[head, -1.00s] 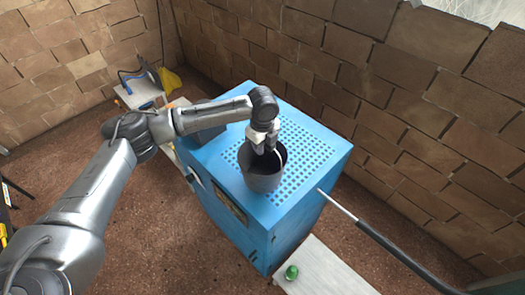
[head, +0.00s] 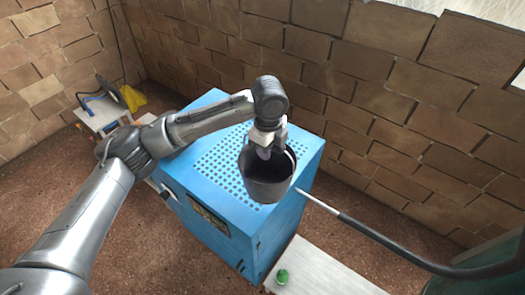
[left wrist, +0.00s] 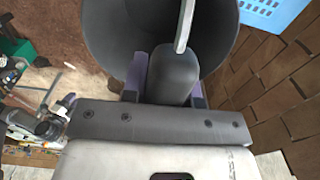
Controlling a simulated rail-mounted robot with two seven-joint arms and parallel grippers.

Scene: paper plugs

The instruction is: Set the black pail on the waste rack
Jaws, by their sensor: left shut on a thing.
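The black pail (head: 268,188) is a dark grey, open-topped bucket, upright in the head view. The pail appears to hang above the right part of the perforated top of a blue cabinet (head: 205,180). I cannot make out which thing is the waste rack. My right gripper is out of view.
A pale bench (head: 312,270) with a small green object (head: 282,276) stands in front of the cabinet. A dark rod with a pale tip (head: 370,232) reaches in from the right. A small cluttered table (head: 100,115) stands at left. Brick walls (head: 385,90) close the back.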

